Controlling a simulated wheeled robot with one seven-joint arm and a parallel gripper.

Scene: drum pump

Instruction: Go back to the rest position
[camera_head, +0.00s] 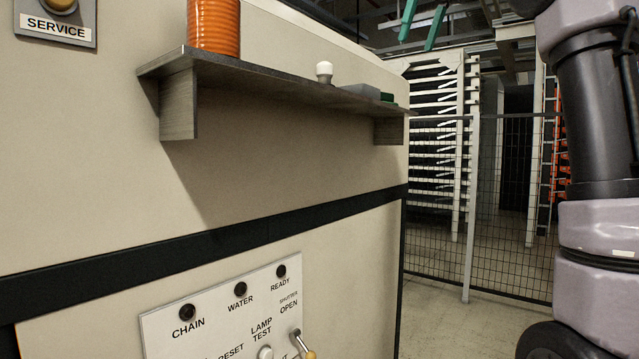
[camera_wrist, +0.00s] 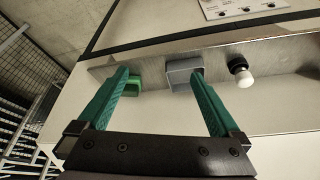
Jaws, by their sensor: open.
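My gripper (camera_head: 418,42) shows in the head view only as two teal fingers at the top edge, above the far end of the shelf; the rest of its hand is out of frame. In the wrist view my gripper (camera_wrist: 160,74) is open, its two teal fingers wide apart with nothing held between them. Beyond the fingertips lie a green box (camera_wrist: 132,88), partly hidden by the left finger, and a grey open box (camera_wrist: 181,76). My arm fills the right side of the head view.
The grey shelf (camera_head: 178,112) carries an orange ribbed cylinder (camera_head: 214,26), a white-topped knob (camera_head: 324,72), a grey box (camera_head: 361,91) and a green item (camera_head: 388,97). A control panel (camera_head: 215,318) is below. A mesh fence (camera_head: 440,195) stands behind bare floor (camera_head: 440,325).

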